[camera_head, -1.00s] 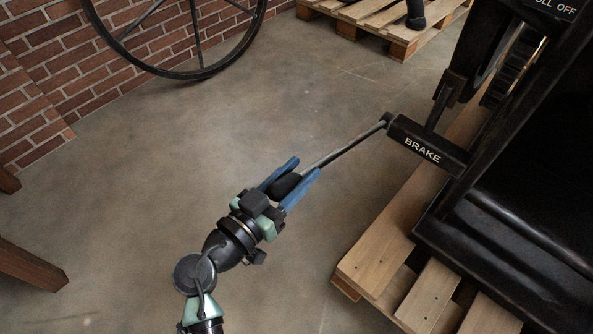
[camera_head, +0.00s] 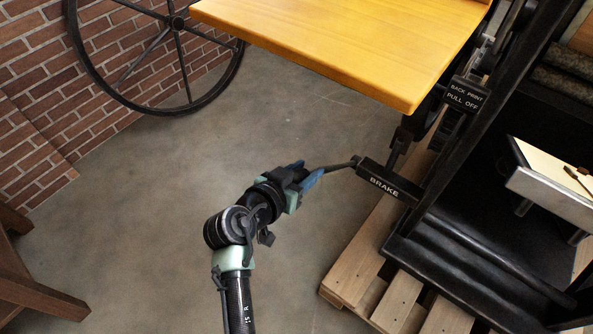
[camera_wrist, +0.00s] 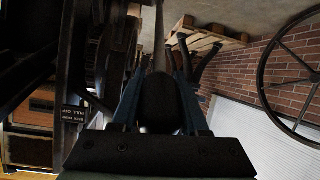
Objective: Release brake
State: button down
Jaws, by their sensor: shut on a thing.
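The brake lever is a thin grey rod (camera_head: 340,166) running left from a black block labelled BRAKE (camera_head: 387,181) low on the press. My gripper (camera_head: 311,173) is shut on the lever's black handle, with its blue fingers at the rod's free end. In the head view the handle is mostly hidden by the gripper. In the wrist view the black handle (camera_wrist: 158,104) sits between the two blue fingers, and the rod (camera_wrist: 159,38) runs on beyond them. The lever looks close to level in the head view.
A yellow wooden board (camera_head: 350,40) juts out above the lever. The black press frame (camera_head: 460,200) stands right on a wooden pallet (camera_head: 352,262). A large spoked wheel (camera_head: 170,100) is by the brick wall (camera_head: 40,90). Concrete floor (camera_head: 200,150) is open left of my arm.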

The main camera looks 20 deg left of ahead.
jog(key=shift+g+y, duration=0.3)
jog(key=shift+g, duration=0.3)
jog(key=w+r+p, duration=0.1)
jog(key=r+p, duration=0.1)
jog(key=w+d+r+p, duration=0.1)
jog(key=w+p, duration=0.1)
jog(key=shift+w+r, duration=0.15)
jog(key=shift+r, duration=0.2)
jog(key=shift+w+d+r+p, duration=0.1)
jog(key=shift+p, duration=0.2)
jog(key=shift+w+r, duration=0.1)
jog(key=shift+r, duration=0.05)
jog(key=c, duration=0.8)
grip_release()
jog(key=o, duration=0.4)
jog(key=shift+d+f, duration=0.1)
jog(key=shift+f, duration=0.1)
